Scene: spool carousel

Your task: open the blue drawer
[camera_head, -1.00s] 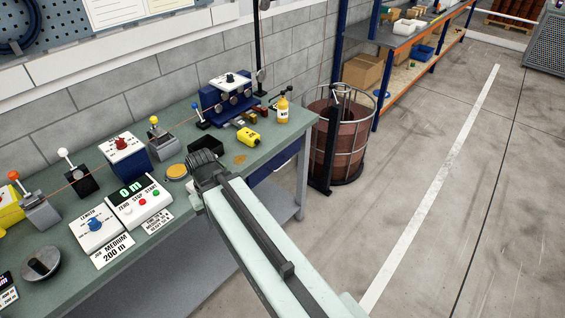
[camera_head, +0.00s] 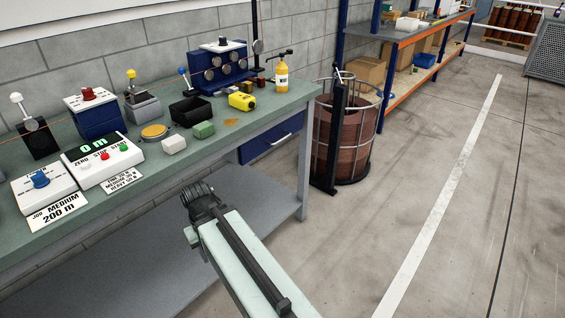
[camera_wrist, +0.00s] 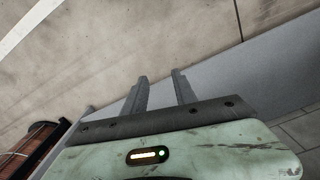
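The blue drawer (camera_head: 262,146) hangs under the right end of the green workbench in the head view. Its front looks closed, and a pale handle (camera_head: 283,140) shows on it. My gripper's end of the arm (camera_head: 200,203) is in front of the bench, to the left of and lower in the picture than the drawer; its fingers are hard to make out there. In the wrist view my gripper (camera_wrist: 160,78) has two grey fingers apart with nothing between them. The drawer cannot be made out in the wrist view.
The green workbench (camera_head: 225,140) carries control boxes, a yellow bottle (camera_head: 282,78) and small blocks. A bench leg (camera_head: 304,172) stands right of the drawer. A caged brown drum (camera_head: 345,135) stands farther right. A grey lower shelf (camera_head: 180,245) is below. The floor at right is clear.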

